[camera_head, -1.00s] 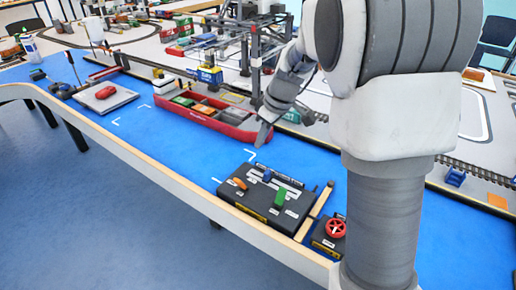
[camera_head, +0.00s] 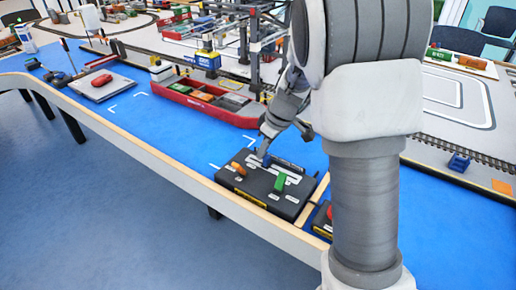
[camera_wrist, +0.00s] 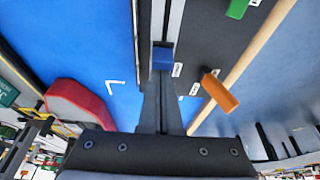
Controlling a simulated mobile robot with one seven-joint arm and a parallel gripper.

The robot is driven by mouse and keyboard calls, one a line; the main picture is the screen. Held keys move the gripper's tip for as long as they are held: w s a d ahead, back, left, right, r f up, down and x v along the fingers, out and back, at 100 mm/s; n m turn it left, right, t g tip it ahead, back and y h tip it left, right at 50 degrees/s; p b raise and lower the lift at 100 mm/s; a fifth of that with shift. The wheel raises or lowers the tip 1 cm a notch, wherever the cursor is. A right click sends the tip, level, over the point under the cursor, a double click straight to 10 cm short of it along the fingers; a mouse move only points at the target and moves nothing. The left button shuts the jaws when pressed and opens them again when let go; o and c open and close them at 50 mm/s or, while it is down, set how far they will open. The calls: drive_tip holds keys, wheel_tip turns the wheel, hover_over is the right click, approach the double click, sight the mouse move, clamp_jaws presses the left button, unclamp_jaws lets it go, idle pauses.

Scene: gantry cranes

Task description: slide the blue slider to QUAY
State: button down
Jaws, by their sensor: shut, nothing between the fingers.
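The dark control box (camera_head: 253,203) lies on the blue tabletop with white labels on top. Its blue slider (camera_head: 267,160) is at the far side of the box; it also shows in the wrist view (camera_wrist: 162,57), on a pale slot. My gripper (camera_head: 262,152) is shut and empty, pointing down right at the blue slider. In the wrist view its tips (camera_wrist: 160,76) overlap the slider's near edge; I cannot tell whether they touch. The label text is too small to read.
A red ship (camera_head: 212,104) with containers lies beyond the box, beside a grey gantry crane (camera_head: 250,60). A second dark box (camera_head: 322,221) sits to the right, partly behind my arm.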

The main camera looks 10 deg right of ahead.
sight(270, 165)
drive_tip(key=shift+s+d+f+b, duration=0.15)
drive_tip(key=shift+s+d+b, duration=0.2)
drive_tip(key=shift+b, duration=0.05)
drive_tip(key=shift+s+d+b, duration=0.7)
drive_tip(key=shift+s+d, duration=0.35)
drive_tip(key=shift+w+a, duration=1.05)
drive_tip(key=shift+a, duration=0.1)
drive_tip(key=shift+w+a+r+p, duration=0.2)
drive_tip(key=shift+w+r+p, duration=0.2)
drive_tip(key=shift+r, duration=0.4)
drive_tip(key=p+v, duration=0.2)
drive_tip(key=v, duration=0.6)
drive_tip(key=shift+s+d+r, duration=0.2)
drive_tip(key=shift+s+r, duration=0.1)
drive_tip(key=shift+s, duration=0.05)
drive_tip(key=c, duration=1.5)
unclamp_jaws()
drive_tip(key=shift+c, duration=0.2)
